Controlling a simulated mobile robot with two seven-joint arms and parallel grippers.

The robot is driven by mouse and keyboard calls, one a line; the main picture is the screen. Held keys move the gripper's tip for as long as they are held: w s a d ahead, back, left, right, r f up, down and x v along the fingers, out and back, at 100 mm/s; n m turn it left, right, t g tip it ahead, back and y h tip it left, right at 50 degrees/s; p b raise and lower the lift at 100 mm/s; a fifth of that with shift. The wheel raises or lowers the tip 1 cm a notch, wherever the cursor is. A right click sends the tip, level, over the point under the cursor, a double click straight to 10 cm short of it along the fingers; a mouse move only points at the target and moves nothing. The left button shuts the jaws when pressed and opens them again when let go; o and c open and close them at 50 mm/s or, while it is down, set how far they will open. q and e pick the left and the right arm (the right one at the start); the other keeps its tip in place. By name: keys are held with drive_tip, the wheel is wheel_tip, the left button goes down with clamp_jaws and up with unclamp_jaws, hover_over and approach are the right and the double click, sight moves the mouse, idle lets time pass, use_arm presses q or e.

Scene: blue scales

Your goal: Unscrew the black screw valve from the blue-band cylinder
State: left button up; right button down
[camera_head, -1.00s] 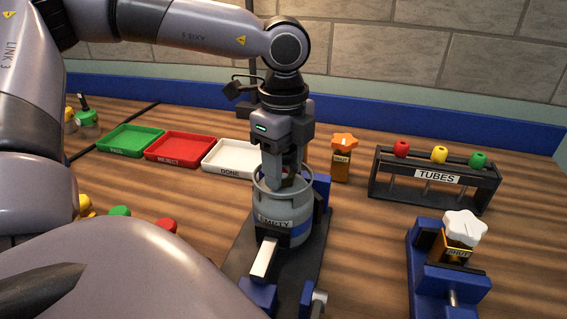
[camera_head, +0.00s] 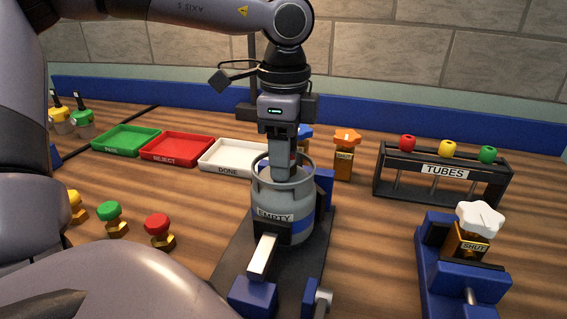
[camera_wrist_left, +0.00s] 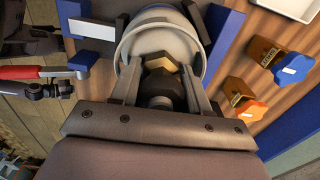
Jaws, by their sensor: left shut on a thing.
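The blue-band cylinder (camera_head: 268,204) is a grey bottle labelled EMPTY with an open guard collar, upright in a blue clamp (camera_head: 253,297). It also shows in the left wrist view (camera_wrist_left: 137,22). My left gripper (camera_head: 284,172) points down from above with its fingers inside the collar. In the left wrist view its fingers are shut on the black screw valve (camera_wrist_left: 158,88), which has a brass part (camera_wrist_left: 160,64) beyond it. In the head view the fingers and collar hide the valve. I cannot tell whether its thread is still engaged. My right gripper does not show.
Behind are green (camera_head: 126,139), red (camera_head: 176,147) and white DONE (camera_head: 229,158) trays. A TUBES rack (camera_head: 440,172) and a white-knobbed valve in a clamp (camera_head: 466,236) are right. Orange-knobbed (camera_head: 344,155) and blue-knobbed valves stand close behind the cylinder; several coloured knobs are left.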

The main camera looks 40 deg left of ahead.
use_arm(q)
drive_tip(key=shift+d+n+b, duration=0.1)
drive_tip(key=shift+n+b, duration=0.55)
drive_tip(key=shift+n, duration=0.45)
drive_tip(key=o, duration=1.2)
